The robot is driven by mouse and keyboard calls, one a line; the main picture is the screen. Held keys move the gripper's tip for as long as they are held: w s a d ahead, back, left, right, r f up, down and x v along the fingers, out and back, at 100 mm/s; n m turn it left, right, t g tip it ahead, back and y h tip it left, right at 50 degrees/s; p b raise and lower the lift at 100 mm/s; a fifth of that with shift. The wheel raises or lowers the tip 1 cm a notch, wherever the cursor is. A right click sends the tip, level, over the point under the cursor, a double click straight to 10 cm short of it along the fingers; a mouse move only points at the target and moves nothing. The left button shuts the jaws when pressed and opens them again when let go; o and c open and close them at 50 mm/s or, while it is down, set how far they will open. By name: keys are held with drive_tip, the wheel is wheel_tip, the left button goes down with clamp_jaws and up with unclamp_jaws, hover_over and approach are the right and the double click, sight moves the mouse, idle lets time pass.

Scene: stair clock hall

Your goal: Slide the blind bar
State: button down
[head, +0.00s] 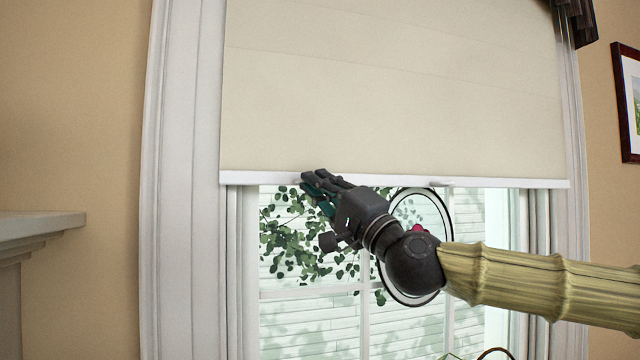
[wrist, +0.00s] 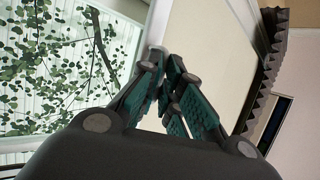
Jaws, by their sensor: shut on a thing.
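The blind bar (head: 480,182) is a white strip along the bottom edge of a cream roller blind (head: 400,90), which covers the upper part of the window. My gripper (head: 312,183) is at the bar, left of its middle, with dark fingers and teal pads. The fingers are shut on the bar, and they hide the part of it between them. In the wrist view the teal finger pads (wrist: 170,95) are close together, with the cream blind (wrist: 208,50) behind them.
The white window frame (head: 180,180) stands at the left, and a mantel shelf (head: 40,222) juts out at lower left. A framed picture (head: 628,100) hangs at the right. Below the bar, leaves (head: 290,245) show at the window panes. A dark valance (head: 578,20) is at upper right.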

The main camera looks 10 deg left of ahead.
drive_tip(key=c, duration=1.9)
unclamp_jaws()
drive_tip(key=v, duration=1.2)
